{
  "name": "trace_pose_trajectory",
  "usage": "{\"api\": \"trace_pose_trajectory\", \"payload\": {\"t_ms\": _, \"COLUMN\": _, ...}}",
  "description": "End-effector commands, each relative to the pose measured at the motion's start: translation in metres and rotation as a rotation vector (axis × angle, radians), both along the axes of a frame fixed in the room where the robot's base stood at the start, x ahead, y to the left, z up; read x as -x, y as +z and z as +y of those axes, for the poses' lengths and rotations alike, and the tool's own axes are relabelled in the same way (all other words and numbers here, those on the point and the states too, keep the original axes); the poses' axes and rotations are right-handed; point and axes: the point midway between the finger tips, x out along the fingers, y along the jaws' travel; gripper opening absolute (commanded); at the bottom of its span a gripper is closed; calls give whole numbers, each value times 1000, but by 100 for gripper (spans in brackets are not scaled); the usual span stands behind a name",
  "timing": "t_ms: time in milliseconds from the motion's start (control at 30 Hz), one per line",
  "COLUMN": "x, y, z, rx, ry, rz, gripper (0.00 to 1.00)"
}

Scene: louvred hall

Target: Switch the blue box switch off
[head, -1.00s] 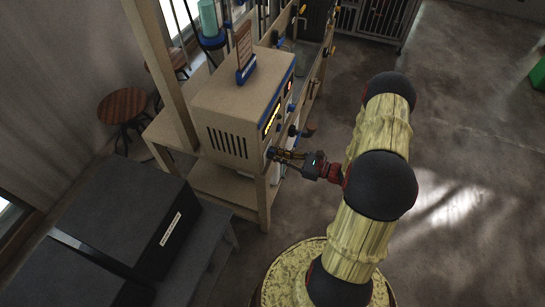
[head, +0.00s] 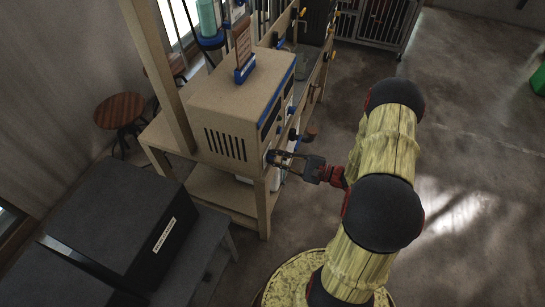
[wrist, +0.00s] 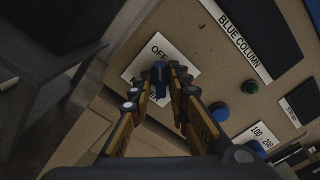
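The blue box switch (wrist: 160,74) shows in the wrist view as a small blue handle on a white label plate (wrist: 136,68). The handle lies just below the word OFF; the lower word on the plate is partly hidden by my fingers. My gripper (wrist: 160,88) has one finger on each side of the handle, with a gap between them; contact is hard to tell. In the head view my gripper (head: 277,158) is at the lower near corner of the front panel of the tan vented box (head: 225,104), and the switch is largely hidden there.
The box stands on a wooden bench (head: 262,205). A black case (head: 120,215) is at the near left. The floor at right is clear.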

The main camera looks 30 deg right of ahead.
Motion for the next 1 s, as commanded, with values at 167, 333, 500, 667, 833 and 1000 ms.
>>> {"api": "trace_pose_trajectory", "payload": {"t_ms": 167, "x": 0, "y": 0, "z": 0, "rx": 0, "ry": 1, "rz": -1, "gripper": 30}}
{"api": "trace_pose_trajectory", "payload": {"t_ms": 333, "x": 0, "y": 1, "z": 0, "rx": 0, "ry": 1, "rz": -1, "gripper": 31}}
{"api": "trace_pose_trajectory", "payload": {"t_ms": 500, "x": 1, "y": 1, "z": -2, "rx": -1, "ry": 0, "rz": -1, "gripper": 31}}
{"api": "trace_pose_trajectory", "payload": {"t_ms": 667, "x": 13, "y": 1, "z": -12, "rx": -1, "ry": -2, "rz": -2, "gripper": 31}}
{"api": "trace_pose_trajectory", "payload": {"t_ms": 833, "x": 28, "y": 1, "z": -23, "rx": -1, "ry": -2, "rz": -2, "gripper": 31}}
{"api": "trace_pose_trajectory", "payload": {"t_ms": 1000, "x": 42, "y": 1, "z": -34, "rx": -1, "ry": -2, "rz": -2, "gripper": 31}}
